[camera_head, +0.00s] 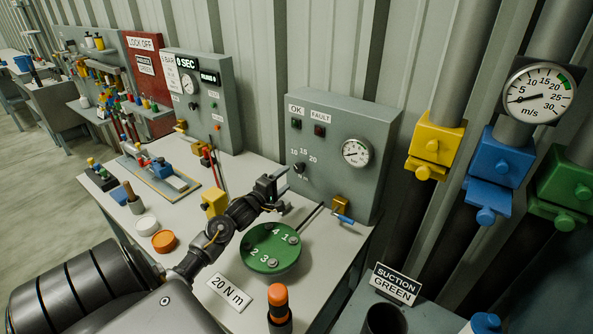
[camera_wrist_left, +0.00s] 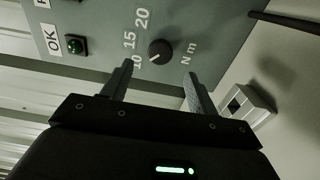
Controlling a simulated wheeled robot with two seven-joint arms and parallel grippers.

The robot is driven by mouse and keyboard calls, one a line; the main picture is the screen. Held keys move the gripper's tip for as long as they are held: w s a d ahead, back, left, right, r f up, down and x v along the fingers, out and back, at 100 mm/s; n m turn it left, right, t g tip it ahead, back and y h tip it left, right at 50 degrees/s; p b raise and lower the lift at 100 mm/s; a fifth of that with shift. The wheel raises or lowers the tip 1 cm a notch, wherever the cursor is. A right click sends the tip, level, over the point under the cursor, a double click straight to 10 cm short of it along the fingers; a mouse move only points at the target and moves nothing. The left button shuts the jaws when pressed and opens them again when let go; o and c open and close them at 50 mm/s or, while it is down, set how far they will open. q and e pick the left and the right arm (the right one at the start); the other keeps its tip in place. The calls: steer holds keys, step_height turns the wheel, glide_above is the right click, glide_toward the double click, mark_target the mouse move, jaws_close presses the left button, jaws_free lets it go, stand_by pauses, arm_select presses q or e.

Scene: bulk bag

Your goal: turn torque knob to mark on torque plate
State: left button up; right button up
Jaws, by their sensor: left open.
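The torque knob (camera_head: 298,168) is a small dark knob on the grey panel, below the numbers 10, 15 and 20. In the left wrist view the knob (camera_wrist_left: 160,51) has a pale line that points about toward the 10. The torque plate (camera_head: 231,292) is a white sign reading 20 N m, lying on the bench. My left gripper (camera_head: 283,181) is in front of the panel at the knob. In the left wrist view its open fingers (camera_wrist_left: 158,70) are on either side below the knob, with nothing between them. My right gripper is not in view.
The grey panel (camera_head: 336,192) also has OK and FAULT lamps and a dial gauge (camera_head: 356,152). A round green plate (camera_head: 271,247) with numbered bolts stands under my left arm. An orange-topped tool (camera_head: 278,299) is at the front. A yellow block (camera_head: 214,203) is left of my wrist.

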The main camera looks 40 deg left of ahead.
mark_target(298, 169)
arm_select(q)
steer(key=w, duration=0.6)
steer(key=shift+a+p, duration=0.3)
steer(key=shift+p, duration=0.1)
steer(key=shift+w+a, duration=0.1)
steer(key=shift+w, duration=0.5)
steer(key=c, duration=1)
